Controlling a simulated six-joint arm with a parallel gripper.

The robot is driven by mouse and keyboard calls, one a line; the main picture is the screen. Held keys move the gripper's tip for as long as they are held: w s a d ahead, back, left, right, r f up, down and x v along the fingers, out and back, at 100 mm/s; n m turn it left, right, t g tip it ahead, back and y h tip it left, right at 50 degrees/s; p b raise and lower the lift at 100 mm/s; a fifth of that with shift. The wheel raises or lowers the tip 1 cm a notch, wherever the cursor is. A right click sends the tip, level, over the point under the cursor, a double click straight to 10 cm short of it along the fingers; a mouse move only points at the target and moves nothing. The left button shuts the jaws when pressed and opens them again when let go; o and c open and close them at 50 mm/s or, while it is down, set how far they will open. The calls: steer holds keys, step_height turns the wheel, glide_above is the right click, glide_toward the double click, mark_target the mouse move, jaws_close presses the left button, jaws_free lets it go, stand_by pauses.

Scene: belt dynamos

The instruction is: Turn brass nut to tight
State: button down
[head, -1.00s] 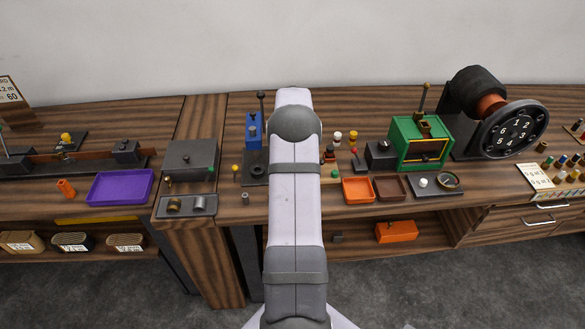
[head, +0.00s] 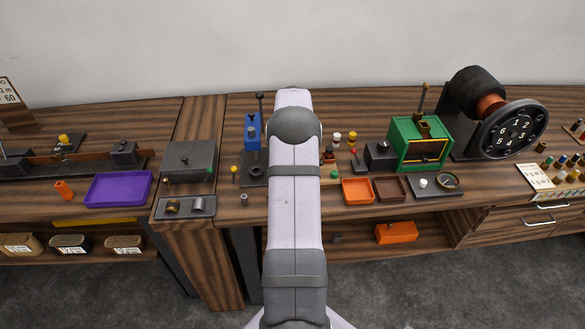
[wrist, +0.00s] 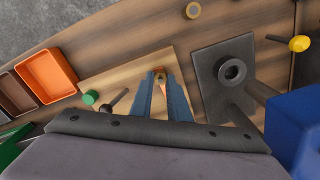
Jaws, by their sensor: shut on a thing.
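In the wrist view my gripper (wrist: 160,79) points down over a pale wooden board. Its two blue-grey fingers are close together and shut on a small brass piece (wrist: 159,70), which I take to be the brass nut. Only a little of it shows between the fingertips, so its turn angle cannot be read. In the head view my own arm covers the gripper and the nut.
On the pale board (wrist: 105,86), a green knob (wrist: 91,98) and a dark lever stand left of my fingers. A dark plate (wrist: 215,62) with a round socket and a blue block (wrist: 298,122) are close on the right. An orange tray (wrist: 45,76) lies left.

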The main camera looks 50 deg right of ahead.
steer(key=shift+d+r, duration=0.1)
stand_by(0.4)
steer(key=c, duration=1.7)
jaws_free()
steer(key=shift+r+b, duration=1.15)
steer(key=shift+r, duration=2.5)
